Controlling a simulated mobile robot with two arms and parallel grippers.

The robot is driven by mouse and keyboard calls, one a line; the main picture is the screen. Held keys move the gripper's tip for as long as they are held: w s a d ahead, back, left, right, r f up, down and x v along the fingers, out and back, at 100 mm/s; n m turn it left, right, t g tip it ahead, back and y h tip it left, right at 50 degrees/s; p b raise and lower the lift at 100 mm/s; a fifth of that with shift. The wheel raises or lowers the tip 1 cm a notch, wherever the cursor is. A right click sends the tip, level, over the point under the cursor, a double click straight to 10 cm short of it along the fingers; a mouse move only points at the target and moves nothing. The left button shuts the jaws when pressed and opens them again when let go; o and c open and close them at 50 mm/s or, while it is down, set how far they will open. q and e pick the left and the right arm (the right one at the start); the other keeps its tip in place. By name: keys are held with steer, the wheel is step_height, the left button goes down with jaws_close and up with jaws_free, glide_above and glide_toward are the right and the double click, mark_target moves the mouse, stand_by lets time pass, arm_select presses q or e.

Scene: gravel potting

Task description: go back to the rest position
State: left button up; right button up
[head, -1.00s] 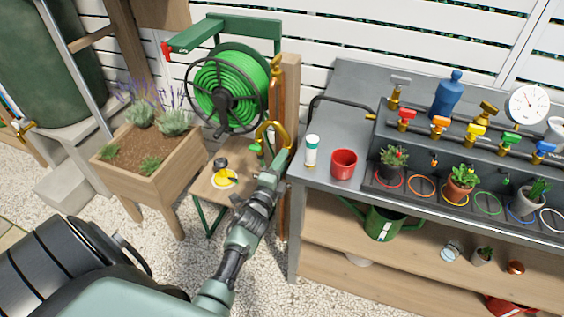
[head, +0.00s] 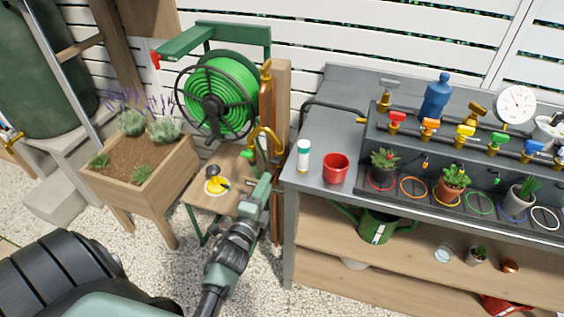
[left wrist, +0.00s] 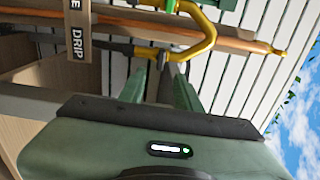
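My left gripper (head: 264,180) is in the head view, in front of the wooden post and below the yellow bent spout (head: 265,140). In the left wrist view its two green fingers (left wrist: 160,88) stand apart, and I see nothing clearly held between them. The yellow spout (left wrist: 205,40) and a copper pipe (left wrist: 120,28) cross beyond the fingertips there. My right gripper is in neither view.
The grey bench (head: 318,128) stands to the right of my left arm, with a white-and-green tube (head: 303,156) and red cup (head: 336,168) near its left edge.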

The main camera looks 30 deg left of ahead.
arm_select(q)
steer(key=s+d+f+n+g+h+p, duration=0.1)
steer(key=s+d+f+n+g, duration=0.25)
steer(key=f, duration=0.65)
steer(key=s+d+f+n+g+h, duration=0.15)
steer(key=s+d+f, duration=0.35)
steer(key=f, duration=0.5)
steer(key=s+d+f+n+g+h+p, duration=0.15)
steer(key=s+f+g, duration=0.35)
steer(key=f, duration=0.5)
steer(key=s+f+n+g, duration=0.3)
steer(key=s+f, duration=0.3)
steer(key=s, duration=0.9)
steer(key=s+d+f+n+g+p, duration=0.1)
steer(key=s+f+n+g, duration=0.2)
steer(key=s, duration=1.2)
step_height(320, 180, down, 4)
steer(key=shift+d+r+g, duration=0.1)
steer(key=shift+d+g, duration=0.1)
steer(key=shift+g, duration=0.1)
steer(key=shift+w+n, duration=0.15)
steer(key=shift+n, duration=0.1)
